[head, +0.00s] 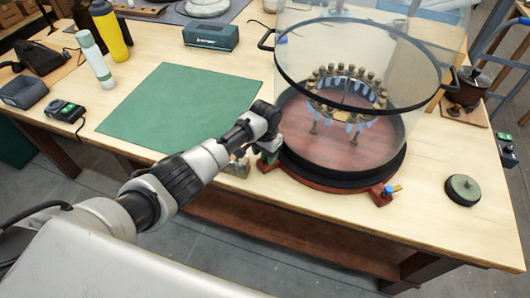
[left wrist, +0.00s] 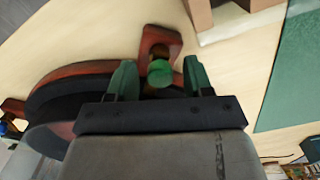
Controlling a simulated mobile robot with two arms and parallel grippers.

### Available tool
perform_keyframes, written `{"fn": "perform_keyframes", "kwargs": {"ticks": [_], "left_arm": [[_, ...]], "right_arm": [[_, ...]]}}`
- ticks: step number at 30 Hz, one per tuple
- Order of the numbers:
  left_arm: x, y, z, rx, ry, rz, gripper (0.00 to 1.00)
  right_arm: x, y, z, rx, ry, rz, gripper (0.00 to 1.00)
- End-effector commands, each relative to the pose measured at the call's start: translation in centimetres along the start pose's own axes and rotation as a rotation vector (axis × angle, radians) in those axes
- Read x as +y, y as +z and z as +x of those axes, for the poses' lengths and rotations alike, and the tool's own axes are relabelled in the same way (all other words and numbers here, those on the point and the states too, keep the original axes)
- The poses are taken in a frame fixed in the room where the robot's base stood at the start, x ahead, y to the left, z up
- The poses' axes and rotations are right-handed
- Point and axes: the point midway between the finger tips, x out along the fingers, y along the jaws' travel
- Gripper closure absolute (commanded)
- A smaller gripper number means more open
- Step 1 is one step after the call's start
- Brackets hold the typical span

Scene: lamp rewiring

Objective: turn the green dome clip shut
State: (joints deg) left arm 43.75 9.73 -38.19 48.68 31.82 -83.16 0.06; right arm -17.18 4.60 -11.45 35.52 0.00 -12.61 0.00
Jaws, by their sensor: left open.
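The green dome clip (left wrist: 160,73) sits on a red-brown tab of the round base (left wrist: 60,85) in the left wrist view. My left gripper (left wrist: 160,80) is open, with one green finger on each side of the clip. A small gap shows on either side of the clip. In the head view my left gripper (head: 267,156) is at the left front of the base and hides the clip. The glass dome (head: 398,125) stands over a ring of small fittings. Whether the clip is turned cannot be told. My right gripper is not in view.
A blue clip (head: 389,192) is on the base's front right tab. A green round disc (head: 463,189) lies to its right. A green mat (head: 175,108) lies left of the base, bare. The dome's handles (head: 265,39) stick out sideways. Bottles (head: 110,32) stand at the back left.

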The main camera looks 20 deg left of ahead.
Motion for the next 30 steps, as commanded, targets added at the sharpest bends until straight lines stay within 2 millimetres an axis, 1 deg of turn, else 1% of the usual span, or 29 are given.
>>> {"fn": "perform_keyframes", "kwargs": {"ticks": [2, 5, 8, 15, 18, 21, 24, 30], "left_arm": [[0.0, 0.0, -0.3, 0.001, 0.0, 0.0, 0.49], [0.0, -0.1, -1.3, 0.002, 0.0, 0.0, 0.49], [-0.1, 0.0, -2.9, 0.004, -0.001, 0.001, 0.49], [-0.1, -0.1, -7.7, 0.004, -0.002, 0.001, 0.49], [-0.1, -0.1, -9.2, 0.004, -0.001, 0.0, 0.49], [0.0, -0.1, -10.2, 0.002, 0.0, 0.0, 0.49], [0.0, 0.0, -10.7, 0.0, 0.0, 0.0, 0.49], [0.0, 0.0, -10.8, 0.0, 0.0, 0.0, 0.49]], "right_arm": [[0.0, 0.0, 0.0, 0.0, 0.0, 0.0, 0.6], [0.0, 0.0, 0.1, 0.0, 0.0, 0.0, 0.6], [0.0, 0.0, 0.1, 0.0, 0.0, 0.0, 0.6], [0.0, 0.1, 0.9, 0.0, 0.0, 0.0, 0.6], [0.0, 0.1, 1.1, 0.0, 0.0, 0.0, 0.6], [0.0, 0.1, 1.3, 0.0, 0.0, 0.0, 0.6], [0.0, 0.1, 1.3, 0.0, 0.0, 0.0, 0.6], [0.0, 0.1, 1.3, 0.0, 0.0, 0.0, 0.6]]}}
